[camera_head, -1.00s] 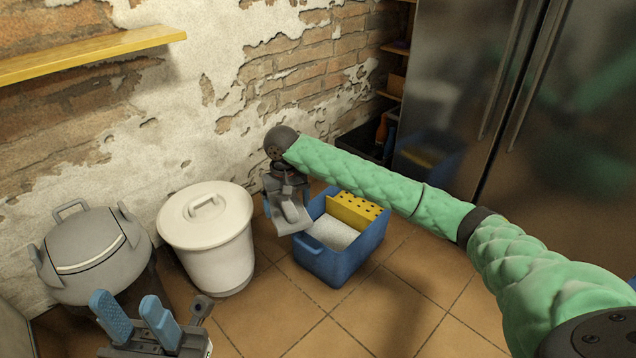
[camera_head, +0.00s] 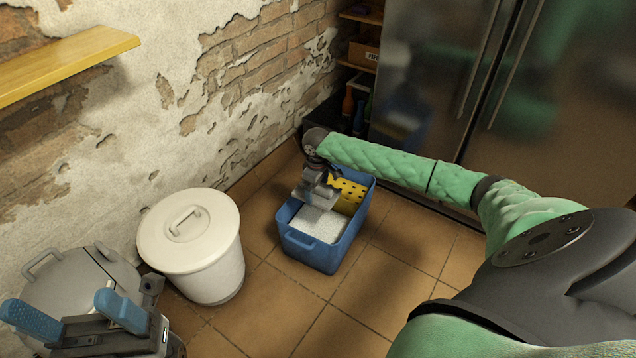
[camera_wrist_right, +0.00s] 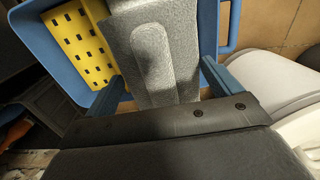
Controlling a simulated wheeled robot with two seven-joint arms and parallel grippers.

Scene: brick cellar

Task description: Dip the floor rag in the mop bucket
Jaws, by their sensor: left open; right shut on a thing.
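The blue mop bucket (camera_head: 325,254) stands on the tiled floor, with a yellow perforated wringer (camera_head: 349,195) at its back right and a pale, foamy-looking surface inside. My right gripper (camera_head: 318,187) is over the bucket opening, shut on the grey floor rag (camera_head: 317,197). The right wrist view shows the rag (camera_wrist_right: 160,50) between the blue fingers, with the bucket rim (camera_wrist_right: 40,58) and wringer beyond it. I cannot tell whether the rag touches the surface inside. My left gripper (camera_head: 78,318) is open and empty at the lower left.
A white lidded bin (camera_head: 205,262) stands left of the bucket. A grey lidded container (camera_head: 78,285) is behind my left gripper. A steel fridge (camera_head: 440,80) and a shelf with bottles are behind. A yellow wall shelf (camera_head: 65,62) is upper left. Floor right of the bucket is clear.

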